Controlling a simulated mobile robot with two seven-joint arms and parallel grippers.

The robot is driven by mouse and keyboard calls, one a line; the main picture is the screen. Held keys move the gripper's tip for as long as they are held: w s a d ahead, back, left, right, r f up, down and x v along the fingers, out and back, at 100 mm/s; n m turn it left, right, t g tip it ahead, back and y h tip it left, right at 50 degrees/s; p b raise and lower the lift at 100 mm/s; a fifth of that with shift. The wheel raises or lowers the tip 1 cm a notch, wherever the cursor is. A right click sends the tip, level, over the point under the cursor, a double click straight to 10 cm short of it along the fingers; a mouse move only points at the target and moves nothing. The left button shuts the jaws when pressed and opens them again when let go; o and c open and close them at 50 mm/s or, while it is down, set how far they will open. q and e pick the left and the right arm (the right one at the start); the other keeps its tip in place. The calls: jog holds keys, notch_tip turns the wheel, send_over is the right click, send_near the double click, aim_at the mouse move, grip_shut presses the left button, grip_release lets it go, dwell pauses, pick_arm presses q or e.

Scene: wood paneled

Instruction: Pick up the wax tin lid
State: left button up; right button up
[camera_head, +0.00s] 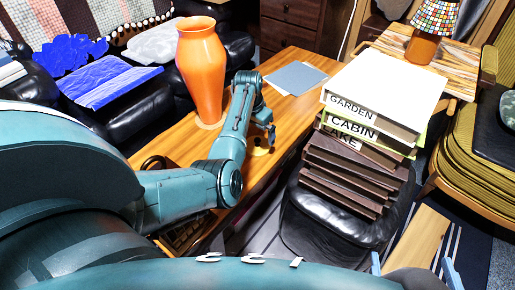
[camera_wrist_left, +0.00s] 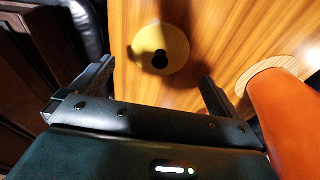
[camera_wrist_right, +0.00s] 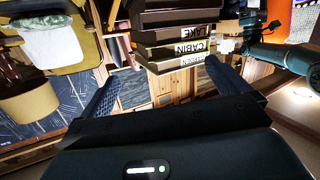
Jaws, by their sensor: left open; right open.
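The wax tin lid looks to be a round yellow disc with a dark knob (camera_wrist_left: 172,44), flat on the wooden table in the left wrist view. In the head view only a pale bit of it (camera_head: 260,151) shows under my left gripper (camera_head: 268,132). My left gripper, also in its wrist view (camera_wrist_left: 157,88), is open and empty, with the lid beyond its fingertips and roughly between them. Its height above the lid is hard to tell. My right gripper (camera_head: 412,266) is open and empty at the lower right, far from the lid; its fingers show in the right wrist view (camera_wrist_right: 162,85).
An orange vase (camera_head: 202,70) stands on a round base on the table (camera_head: 165,140), close to my left arm. A grey-blue flat sheet (camera_head: 296,78) lies farther back. Stacked boxes (camera_head: 375,95) labelled GARDEN, CABIN and LAKE stand on a black seat to the right.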

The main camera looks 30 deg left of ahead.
aim_at(257, 139)
pick_arm(q)
jog(key=f+b, duration=0.1)
jog(key=f, duration=0.1)
jog(key=w+f+b, duration=0.1)
jog(key=f+b, duration=0.1)
jog(key=shift+f, duration=0.6)
pick_arm(e)
jog(key=shift+a+r+n+t+y, duration=0.15)
jog(key=shift+a+n+t+y, duration=0.5)
jog(key=shift+t+y, duration=0.3)
jog(key=shift+d, duration=0.1)
pick_arm(q)
jog(key=c, duration=0.9)
jog(key=shift+o, duration=0.2)
jog(key=shift+r, duration=0.1)
